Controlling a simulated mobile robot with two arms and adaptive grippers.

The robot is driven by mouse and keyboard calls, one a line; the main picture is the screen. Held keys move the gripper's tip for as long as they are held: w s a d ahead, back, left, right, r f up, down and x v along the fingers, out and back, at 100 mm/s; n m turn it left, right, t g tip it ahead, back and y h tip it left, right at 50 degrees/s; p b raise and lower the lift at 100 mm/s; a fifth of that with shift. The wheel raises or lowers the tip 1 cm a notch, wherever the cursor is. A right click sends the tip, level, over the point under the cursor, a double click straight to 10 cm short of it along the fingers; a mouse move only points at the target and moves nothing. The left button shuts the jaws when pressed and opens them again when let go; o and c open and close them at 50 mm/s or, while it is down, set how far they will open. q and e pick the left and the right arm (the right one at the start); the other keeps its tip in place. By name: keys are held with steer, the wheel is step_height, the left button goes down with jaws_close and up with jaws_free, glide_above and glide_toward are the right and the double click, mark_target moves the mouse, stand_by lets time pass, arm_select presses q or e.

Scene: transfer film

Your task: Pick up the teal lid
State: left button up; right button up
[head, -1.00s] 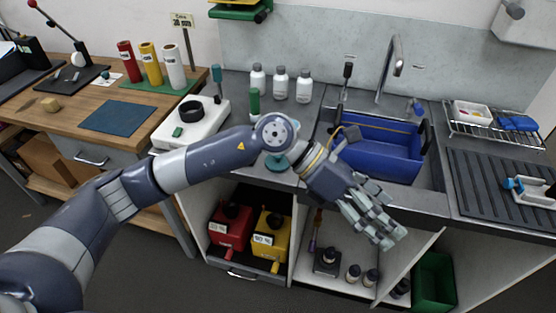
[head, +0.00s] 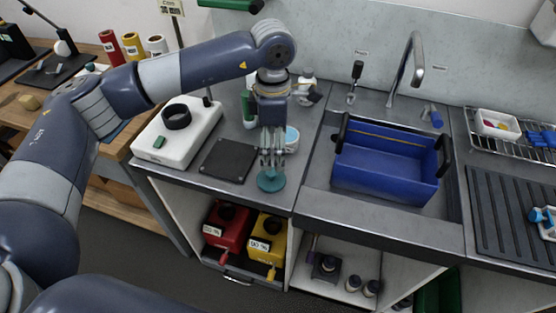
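The teal lid (head: 270,182) is a round disc lying near the front edge of the grey counter, left of the sink. My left gripper (head: 272,164) points straight down with its fingertips just over the lid and overlapping its upper part. The fingers look close together, but I cannot make out whether they touch or grip the lid. The middle of the lid is partly hidden by them. My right gripper is out of view.
A white jar (head: 292,140) stands just right of my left fingers. A dark square plate (head: 229,160) and a white device (head: 177,134) lie to the left. A blue bin (head: 385,172) sits in the sink at right. White bottles behind are partly hidden by my arm.

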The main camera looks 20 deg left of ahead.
mark_target(274, 171)
arm_select(q)
steer(key=shift+w+a+f, duration=0.15)
steer(key=shift+w+f, duration=0.2)
steer(key=shift+f, duration=0.15)
steer(key=f, duration=0.2)
steer(key=s+f+p, duration=0.1)
steer(key=f, duration=0.1)
steer(key=shift+p, duration=0.3)
steer(key=shift+f, duration=0.2)
step_height(274, 171, down, 4)
steer(key=p, duration=0.2)
steer(key=shift+s+p, duration=0.1)
steer(key=shift+p, duration=0.2)
steer(key=shift+f, duration=0.5)
steer(key=shift+c, duration=0.6)
steer(key=c, duration=0.8)
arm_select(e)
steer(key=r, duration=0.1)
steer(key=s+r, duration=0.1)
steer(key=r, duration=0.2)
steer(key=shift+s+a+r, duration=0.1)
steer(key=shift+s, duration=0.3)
